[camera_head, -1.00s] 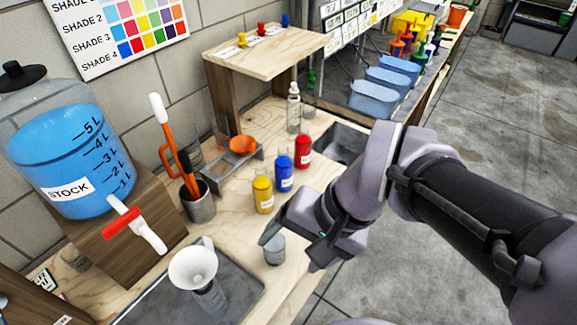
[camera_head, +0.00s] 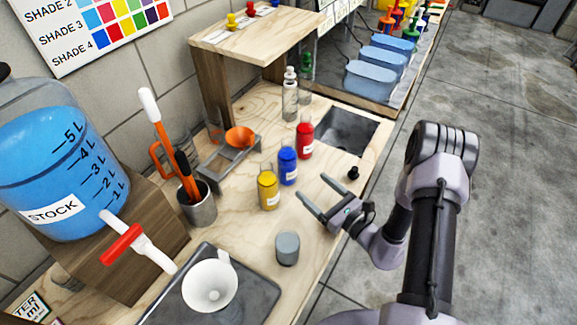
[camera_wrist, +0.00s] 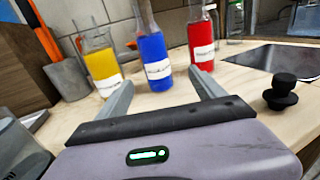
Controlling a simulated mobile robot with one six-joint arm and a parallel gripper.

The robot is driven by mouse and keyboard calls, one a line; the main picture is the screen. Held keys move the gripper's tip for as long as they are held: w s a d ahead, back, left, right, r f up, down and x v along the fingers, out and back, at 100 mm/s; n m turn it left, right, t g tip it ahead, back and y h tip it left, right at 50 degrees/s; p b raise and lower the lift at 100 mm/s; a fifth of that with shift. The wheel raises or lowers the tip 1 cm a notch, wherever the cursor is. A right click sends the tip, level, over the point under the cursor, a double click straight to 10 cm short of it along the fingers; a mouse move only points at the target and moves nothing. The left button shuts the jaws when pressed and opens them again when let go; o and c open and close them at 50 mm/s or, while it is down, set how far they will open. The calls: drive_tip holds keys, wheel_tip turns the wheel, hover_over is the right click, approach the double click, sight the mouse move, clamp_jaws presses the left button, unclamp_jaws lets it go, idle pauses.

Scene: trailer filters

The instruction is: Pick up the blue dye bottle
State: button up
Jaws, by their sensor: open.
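The blue dye bottle (camera_head: 287,167) stands upright on the wooden bench, between the yellow bottle (camera_head: 268,188) and the red bottle (camera_head: 304,140). It has a white label and a clear neck. My gripper (camera_head: 311,187) is open and empty, low over the bench, with its fingers pointing toward the row of bottles. In the wrist view the blue bottle (camera_wrist: 154,62) appears ahead, between the two fingers (camera_wrist: 162,88) and beyond their tips. No finger appears to touch it.
A small black knob-like item (camera_head: 353,173) lies on the bench right of the bottles, near the sink (camera_head: 346,132). A grey cup (camera_head: 287,249) stands in front. A metal holder of tools (camera_head: 200,210), a white funnel (camera_head: 210,287) and an orange funnel (camera_head: 240,137) are on the left.

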sight(294, 171)
drive_tip(key=b+x, duration=0.1)
drive_tip(key=x, duration=0.5)
drive_tip(key=shift+a, duration=0.15)
drive_tip(key=x, duration=0.1)
drive_tip(key=b+x, duration=0.1)
drive_tip(key=x, duration=0.2)
drive_tip(key=shift+a+r+b, duration=0.2)
drive_tip(key=shift+a+b, duration=0.2)
drive_tip(key=shift+a, duration=0.1)
drive_tip(key=shift+w+a+r, duration=0.1)
drive_tip(key=shift+w+a, duration=0.1)
drive_tip(key=shift+w, duration=0.1)
clamp_jaws()
